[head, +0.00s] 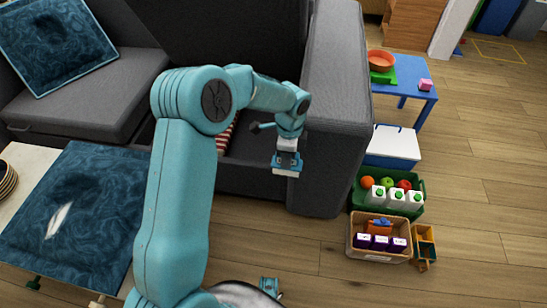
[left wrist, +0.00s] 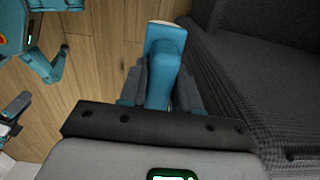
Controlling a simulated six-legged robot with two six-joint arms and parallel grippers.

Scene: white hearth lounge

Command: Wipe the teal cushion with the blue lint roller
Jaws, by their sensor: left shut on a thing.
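The blue lint roller (head: 286,161) is in my left gripper (head: 288,146), which hangs in front of the grey sofa. In the left wrist view the roller's blue body (left wrist: 165,62) shows between the two dark fingers (left wrist: 163,88), with a pale far end. A teal swirl-patterned cushion (head: 58,38) leans on the sofa at the upper left. A second flat teal patterned piece, with a white streak, also looks like a cushion (head: 98,195) and lies on the low pale table. The gripper and roller are well to the right of both, touching neither.
The sofa's arm (head: 338,75) rises close to my left gripper. Wooden floor (head: 490,200) is clear at the far right.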

